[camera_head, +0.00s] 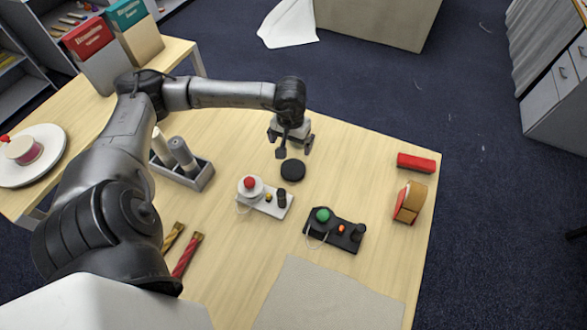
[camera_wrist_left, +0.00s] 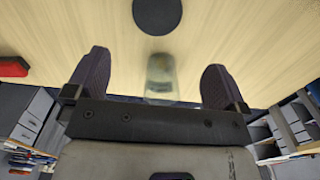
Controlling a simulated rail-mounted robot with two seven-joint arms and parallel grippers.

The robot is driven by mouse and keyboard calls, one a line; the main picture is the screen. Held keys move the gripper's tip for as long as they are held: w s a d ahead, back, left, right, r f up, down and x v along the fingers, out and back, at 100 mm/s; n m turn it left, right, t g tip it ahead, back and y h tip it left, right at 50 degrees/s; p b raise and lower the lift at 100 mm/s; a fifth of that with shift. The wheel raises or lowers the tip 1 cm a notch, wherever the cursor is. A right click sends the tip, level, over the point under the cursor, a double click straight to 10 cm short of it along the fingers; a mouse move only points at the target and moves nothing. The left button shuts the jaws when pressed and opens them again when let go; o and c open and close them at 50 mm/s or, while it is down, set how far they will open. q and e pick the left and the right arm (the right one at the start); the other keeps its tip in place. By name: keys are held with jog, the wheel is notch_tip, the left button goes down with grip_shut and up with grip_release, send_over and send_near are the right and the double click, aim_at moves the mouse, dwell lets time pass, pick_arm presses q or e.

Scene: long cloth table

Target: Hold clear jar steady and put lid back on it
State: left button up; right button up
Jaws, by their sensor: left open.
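The clear jar (camera_wrist_left: 161,76) shows in the left wrist view as a small see-through shape between my left gripper's fingers, with gaps on both sides. I cannot pick it out in the head view, where the gripper covers that spot. A dark round disc (camera_head: 293,170), which looks like the lid, lies flat on the table just in front of the left gripper. It also shows at the top of the left wrist view (camera_wrist_left: 157,14). My left gripper (camera_head: 294,148) is open, with its fingers (camera_wrist_left: 156,70) around the jar, apparently not touching it. My right gripper is not in view.
A white device with a red knob (camera_head: 249,183) and a black one with a green knob (camera_head: 323,215) stand nearby. A grey holder (camera_head: 195,180) stands left. Bare table (camera_head: 360,180) lies between.

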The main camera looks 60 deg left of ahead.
pick_arm(q)
send_over(293, 169)
jog(key=f, duration=0.8)
jog(key=shift+s+f+p, duration=0.3)
jog(key=shift+f+p, duration=0.05)
jog(key=f, duration=0.2)
jog(key=f+p, duration=0.1)
jog(key=f, duration=0.1)
jog(key=shift+w, duration=0.25)
jog(key=shift+f, duration=0.55)
jog(key=shift+c, duration=0.5)
jog(key=c, duration=0.6)
jog(key=shift+o, duration=0.2)
